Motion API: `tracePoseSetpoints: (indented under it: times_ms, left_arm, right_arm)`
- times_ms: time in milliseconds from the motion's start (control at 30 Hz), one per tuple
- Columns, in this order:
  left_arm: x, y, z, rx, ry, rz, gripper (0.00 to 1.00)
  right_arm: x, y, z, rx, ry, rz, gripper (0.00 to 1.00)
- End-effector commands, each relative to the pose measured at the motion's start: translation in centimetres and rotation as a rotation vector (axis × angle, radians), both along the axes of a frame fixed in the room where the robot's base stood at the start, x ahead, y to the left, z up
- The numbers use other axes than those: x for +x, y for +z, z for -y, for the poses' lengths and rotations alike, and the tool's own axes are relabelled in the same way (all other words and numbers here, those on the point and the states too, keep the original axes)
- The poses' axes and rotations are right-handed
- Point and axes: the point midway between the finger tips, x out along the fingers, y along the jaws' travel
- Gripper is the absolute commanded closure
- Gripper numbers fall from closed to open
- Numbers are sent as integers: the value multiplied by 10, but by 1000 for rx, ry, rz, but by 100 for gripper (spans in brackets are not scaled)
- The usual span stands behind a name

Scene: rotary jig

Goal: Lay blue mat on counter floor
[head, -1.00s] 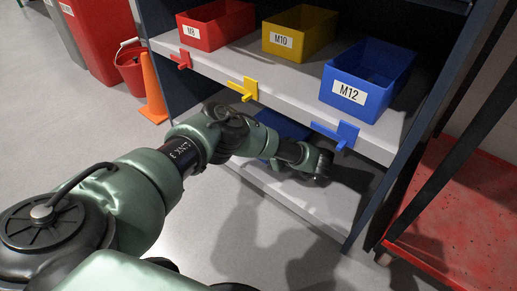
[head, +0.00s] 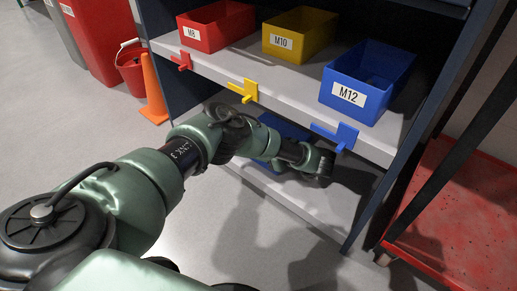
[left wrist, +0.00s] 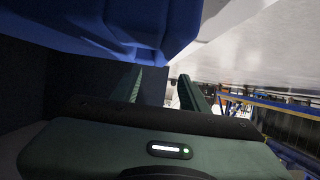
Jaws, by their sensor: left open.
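A blue item (head: 283,128) is partly visible on the lower shelf behind my left arm. Most of it is hidden, so I cannot tell whether it is the mat. A large blue surface with folds or edges (left wrist: 120,28) fills the upper left of the left wrist view, close to the gripper. My left gripper (left wrist: 162,76) is open, its two fingers apart with nothing seen between them. In the head view the end of my left arm (head: 318,166) reaches into the space under the upper shelf. My right gripper is not in view.
The upper shelf (head: 235,72) holds a red M8 bin (head: 205,32), a yellow M10 bin (head: 285,43) and a blue M12 bin (head: 350,93). Coloured tabs stick out from its front edge. A red platform (head: 460,235) stands at right. An orange cone (head: 153,95) stands left.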

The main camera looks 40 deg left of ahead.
Motion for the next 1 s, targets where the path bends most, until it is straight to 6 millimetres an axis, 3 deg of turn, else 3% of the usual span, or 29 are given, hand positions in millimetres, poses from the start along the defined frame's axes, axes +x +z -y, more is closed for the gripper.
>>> tracePoseSetpoints:
  times_ms: [100,333,1000]
  left_arm:
    - [-1,14,26,-4,-8,-2,56]
    - [-4,24,57,-3,-7,-2,56]
    - [-5,25,65,-3,-6,-1,56]
  right_arm:
    - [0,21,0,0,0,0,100]
    - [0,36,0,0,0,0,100]
    - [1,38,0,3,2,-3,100]
